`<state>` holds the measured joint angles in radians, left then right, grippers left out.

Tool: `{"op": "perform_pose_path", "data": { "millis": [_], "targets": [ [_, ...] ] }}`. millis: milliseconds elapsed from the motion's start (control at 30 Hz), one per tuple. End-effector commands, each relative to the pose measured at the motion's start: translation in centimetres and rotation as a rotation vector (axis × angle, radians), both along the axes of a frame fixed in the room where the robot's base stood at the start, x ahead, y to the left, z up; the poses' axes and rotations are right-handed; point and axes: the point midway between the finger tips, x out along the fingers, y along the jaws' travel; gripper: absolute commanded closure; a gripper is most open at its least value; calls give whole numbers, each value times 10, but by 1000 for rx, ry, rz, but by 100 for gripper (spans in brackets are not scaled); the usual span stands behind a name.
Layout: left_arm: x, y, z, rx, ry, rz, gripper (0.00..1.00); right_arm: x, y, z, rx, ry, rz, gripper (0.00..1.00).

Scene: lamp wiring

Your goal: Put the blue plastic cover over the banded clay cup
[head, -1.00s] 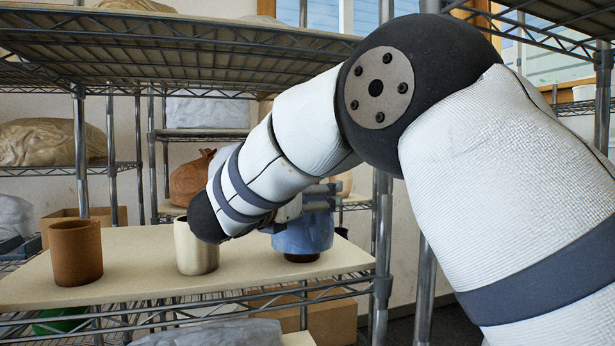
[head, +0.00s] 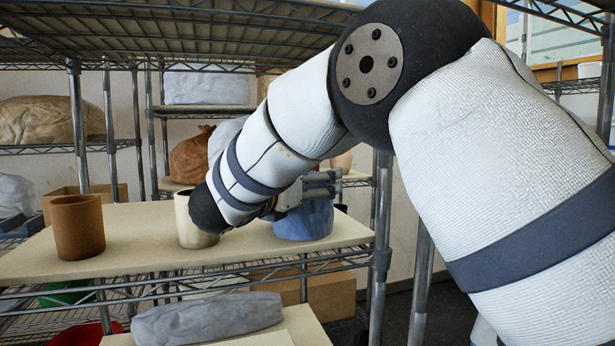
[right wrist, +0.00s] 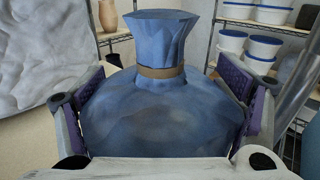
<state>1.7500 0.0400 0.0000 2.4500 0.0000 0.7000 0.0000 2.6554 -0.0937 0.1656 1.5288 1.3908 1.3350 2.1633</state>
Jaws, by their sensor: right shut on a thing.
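The blue plastic cover (head: 303,222) stands on the board at its right end, its lower edge down at or near the surface. In the right wrist view the cover (right wrist: 158,112) has a gathered top tied with a tan band. My right gripper (right wrist: 162,88) is shut on the cover, its purple pads on either side below the neck. In the head view this gripper (head: 318,188) is partly behind my forearm. No banded cup shows; whatever is under the cover is hidden. My left gripper is in neither view.
A plain cream cup (head: 192,222) stands left of the cover, partly behind my arm. A brown cup (head: 78,228) is farther left on the pale board (head: 140,250). A wire shelf (head: 190,45) hangs above. A grey wrapped bundle (head: 207,318) lies below.

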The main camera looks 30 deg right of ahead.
Motion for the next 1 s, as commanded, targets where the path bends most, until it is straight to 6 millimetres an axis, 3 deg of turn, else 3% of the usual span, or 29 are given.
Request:
{"op": "perform_pose_path", "data": {
  "millis": [100, 133, 200, 567, 667, 1000],
  "targets": [
    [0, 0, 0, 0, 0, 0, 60, 0, 0, -2, 0, 0, 0, 42],
    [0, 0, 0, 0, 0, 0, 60, 0, 0, -2, 0, -1, 0, 11],
    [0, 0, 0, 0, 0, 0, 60, 0, 0, -2, 0, -1, 0, 0],
    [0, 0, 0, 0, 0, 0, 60, -1, 2, -2, 1, 0, 1, 0],
    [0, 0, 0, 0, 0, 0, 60, -8, 16, -2, 0, -1, 2, 0],
    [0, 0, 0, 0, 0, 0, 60, -48, 92, -2, 0, -1, 2, 0]
  ]
}}
